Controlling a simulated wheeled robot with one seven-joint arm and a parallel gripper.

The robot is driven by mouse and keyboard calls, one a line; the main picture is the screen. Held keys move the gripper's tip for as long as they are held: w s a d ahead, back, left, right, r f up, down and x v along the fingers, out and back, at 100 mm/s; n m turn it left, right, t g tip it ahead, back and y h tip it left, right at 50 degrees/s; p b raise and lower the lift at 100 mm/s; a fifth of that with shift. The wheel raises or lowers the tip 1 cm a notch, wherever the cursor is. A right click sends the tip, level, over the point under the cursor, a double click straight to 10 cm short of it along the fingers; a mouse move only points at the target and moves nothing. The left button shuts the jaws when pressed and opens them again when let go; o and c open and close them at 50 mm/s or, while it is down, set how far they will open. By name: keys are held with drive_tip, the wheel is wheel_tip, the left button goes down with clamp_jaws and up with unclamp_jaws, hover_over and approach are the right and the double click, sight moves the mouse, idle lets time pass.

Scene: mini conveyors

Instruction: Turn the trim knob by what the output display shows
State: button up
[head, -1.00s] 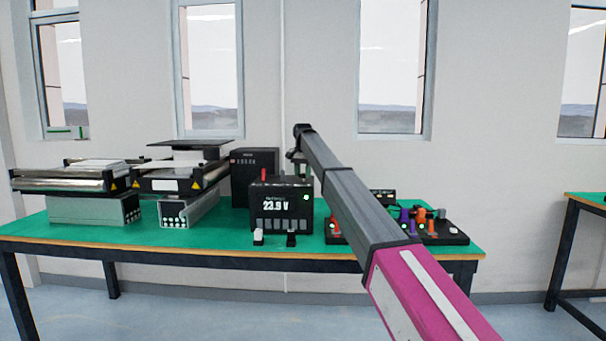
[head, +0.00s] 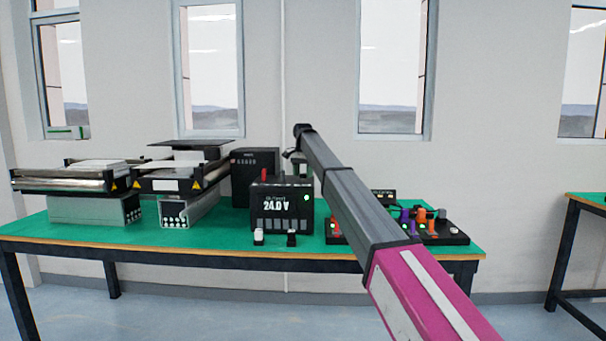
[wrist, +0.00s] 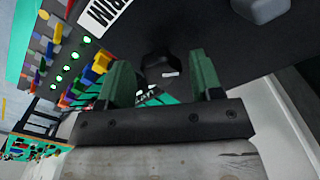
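The output display (head: 276,206) is on the front of a black power supply box (head: 259,222) on the green table and reads 24.0 V. In the wrist view, the dark trim knob (wrist: 159,64), with a small white mark, sits between the two green fingers of my gripper (wrist: 161,62). A gap shows on each side of the knob, so the fingers look open around it. In the head view, my gripper is above the back right of the box, mostly hidden by my arm, and the knob cannot be made out.
A taller black box (head: 254,172) stands behind the power supply. Two small conveyors (head: 72,178) are at the left of the table. A panel with coloured knobs and green lamps (head: 438,232) is at the right, partly behind my arm.

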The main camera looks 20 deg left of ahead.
sight(303, 174)
idle(0.3)
wheel_tip(303, 174, up, 11)
idle(0.5)
drive_tip(key=shift+f, duration=0.15)
